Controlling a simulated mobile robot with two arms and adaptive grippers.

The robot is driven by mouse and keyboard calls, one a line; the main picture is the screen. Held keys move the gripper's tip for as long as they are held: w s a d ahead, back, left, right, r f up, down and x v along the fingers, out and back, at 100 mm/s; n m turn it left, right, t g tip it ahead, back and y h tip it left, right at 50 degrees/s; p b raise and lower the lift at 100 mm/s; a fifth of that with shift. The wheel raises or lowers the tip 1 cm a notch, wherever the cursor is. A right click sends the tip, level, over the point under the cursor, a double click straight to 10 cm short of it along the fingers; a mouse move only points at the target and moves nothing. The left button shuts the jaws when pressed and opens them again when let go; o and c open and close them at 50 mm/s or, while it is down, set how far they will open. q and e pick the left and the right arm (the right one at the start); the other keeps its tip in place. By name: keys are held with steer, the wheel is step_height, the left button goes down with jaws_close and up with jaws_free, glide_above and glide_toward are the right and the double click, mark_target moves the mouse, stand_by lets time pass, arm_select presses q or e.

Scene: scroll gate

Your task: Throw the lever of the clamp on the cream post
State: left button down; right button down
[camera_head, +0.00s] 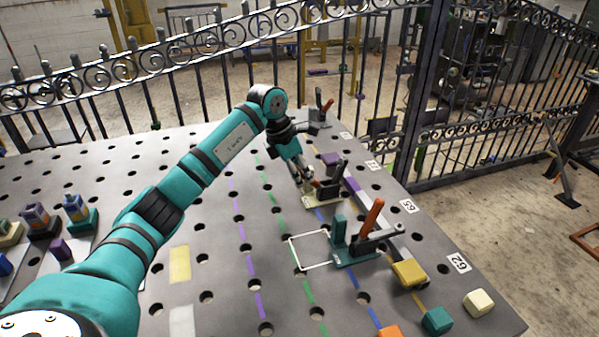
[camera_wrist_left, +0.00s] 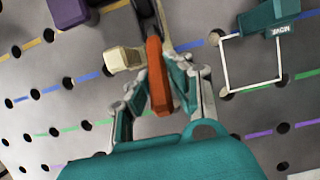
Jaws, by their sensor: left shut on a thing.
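The cream post (camera_head: 309,201) stands on the perforated table at the middle, and its block (camera_wrist_left: 124,59) shows left of the lever in the wrist view. The clamp's orange lever (camera_wrist_left: 157,75) lies between my left gripper's fingers. My left gripper (camera_wrist_left: 163,84) is shut on this lever. In the head view my left gripper (camera_head: 308,181) reaches down to the clamp from the far side of the arm and partly hides it. The clamp's dark metal arm (camera_head: 333,181) extends to the right of the gripper. My right gripper is not in view.
A teal clamp (camera_head: 340,238) with an upright orange lever (camera_head: 373,215) stands nearer, beside a white outlined square (camera_head: 310,250). Another clamp with a red lever (camera_head: 327,106) stands at the back. Coloured blocks (camera_head: 437,320) line the front right edge. An iron fence (camera_head: 300,50) runs behind the table.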

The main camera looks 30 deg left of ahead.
mark_target(318, 181)
arm_select(q)
steer(key=r+g+y+p, duration=0.1)
steer(key=p, duration=0.1)
steer(key=w+d+r+g+p, duration=0.1)
steer(key=p, duration=0.1)
steer(key=shift+w+d+r+y, duration=0.15)
steer(key=shift+w+y, duration=0.1)
steer(key=shift+y, duration=0.15)
steer(key=shift+w+d+g+y+p, duration=0.15)
steer(key=shift+w+g+y+p, duration=0.05)
steer(key=shift+g+y+p, duration=0.15)
steer(key=shift+w+d+g+y, duration=0.3)
steer(key=shift+w+g+y, duration=0.05)
steer(key=shift+g, duration=0.2)
steer(key=shift+w+d+g+y+b, duration=0.3)
steer(key=shift+y+b, duration=0.05)
steer(key=shift+y, duration=0.05)
steer(key=shift+w+d+r+g, duration=0.1)
steer(key=shift+w+g, duration=0.05)
steer(key=shift+g, duration=0.15)
steer(key=c, duration=1.2)
jaws_free()
steer(key=shift+c, duration=0.2)
